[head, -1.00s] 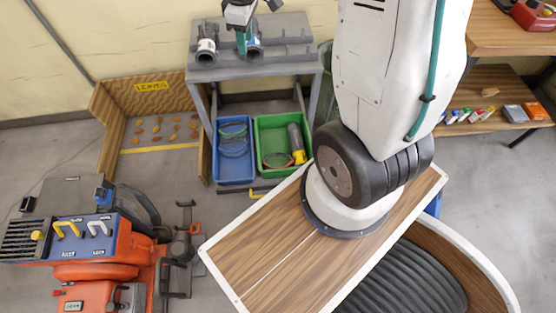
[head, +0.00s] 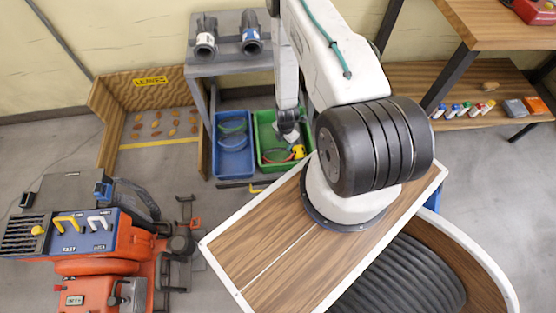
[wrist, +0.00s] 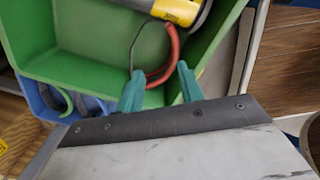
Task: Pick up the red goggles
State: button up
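The red goggles (head: 278,157) lie in the green crate (head: 262,133) on the floor below the grey bench. In the wrist view the red goggles (wrist: 173,54) show as a curved red band with a thin dark strand beside it. My gripper (wrist: 160,69) reaches down into the crate with its two teal fingers apart. The lower part of the red band shows between and just beyond the fingertips. I cannot tell whether either finger touches it. In the head view my gripper (head: 290,136) is small and partly hides the crate's contents.
A yellow and grey torch-like item (wrist: 180,10) lies beside the goggles, also seen as a yellow patch (head: 298,151). A blue crate (head: 233,170) with other goggles stands to the left. The grey bench (head: 225,70) with two dark cylinders is behind.

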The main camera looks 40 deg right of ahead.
send_over(288, 158)
jog(key=shift+n, duration=0.4)
jog(key=f, duration=0.4)
jog(key=shift+s+a+f, duration=0.1)
jog(key=shift+s+a, duration=0.05)
jog(key=shift+a, duration=0.15)
jog(key=f, duration=0.7)
jog(key=shift+w+d+f, duration=0.2)
jog(key=shift+f, duration=0.05)
grip_shut()
